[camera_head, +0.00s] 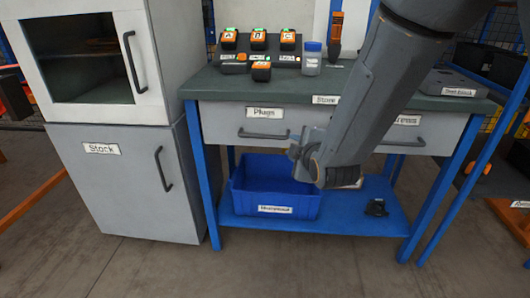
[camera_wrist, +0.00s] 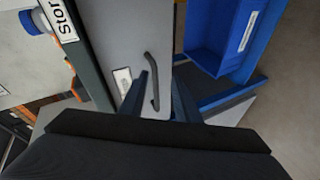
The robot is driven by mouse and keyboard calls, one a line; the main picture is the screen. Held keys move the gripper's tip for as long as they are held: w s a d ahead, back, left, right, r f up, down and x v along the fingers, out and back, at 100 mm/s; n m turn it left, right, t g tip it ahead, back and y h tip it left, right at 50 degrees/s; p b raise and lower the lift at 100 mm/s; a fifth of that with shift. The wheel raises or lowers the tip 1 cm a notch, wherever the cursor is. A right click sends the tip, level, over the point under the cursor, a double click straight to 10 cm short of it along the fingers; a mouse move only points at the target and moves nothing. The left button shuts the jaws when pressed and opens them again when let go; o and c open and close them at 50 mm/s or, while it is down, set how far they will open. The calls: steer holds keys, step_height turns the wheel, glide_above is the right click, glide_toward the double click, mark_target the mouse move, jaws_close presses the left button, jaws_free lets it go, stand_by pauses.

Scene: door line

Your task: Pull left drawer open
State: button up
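The left drawer (camera_head: 225,121) is a grey front labelled "Plugs" under the bench top, and it looks shut. Its dark bar handle (camera_head: 263,135) is in plain view. My gripper (camera_head: 304,158) is low in front of the drawer, right of the handle in the head view. In the wrist view the drawer front (camera_wrist: 130,35) fills the upper middle. The handle (camera_wrist: 152,82) shows between the two spread fingers of my gripper (camera_wrist: 163,78). The fingers look open; I cannot tell whether they touch the handle.
A blue bin (camera_head: 240,201) stands on the blue lower shelf (camera_head: 345,222), below my gripper. A right drawer (camera_head: 440,133) is partly hidden by my arm. Several orange-black items and a bottle (camera_head: 311,60) stand on the bench top. A grey "Stock" cabinet (camera_head: 125,195) is at left.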

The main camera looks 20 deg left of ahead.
mark_target(264, 138)
steer(key=w+a+n+b, duration=0.1)
steer(key=w+a, duration=0.1)
steer(key=a, duration=0.1)
steer(key=w+a+f+n+t+y+b, duration=0.1)
steer(key=w+a, duration=0.1)
steer(key=a, duration=0.2)
steer(key=w+a+f+n+y+b, duration=0.1)
steer(key=w+a, duration=0.1)
steer(key=a, duration=0.2)
steer(key=shift+a+f+n+b, duration=0.15)
steer(key=shift+f+n+b, duration=0.05)
steer(key=shift+n+b, duration=0.1)
jaws_close()
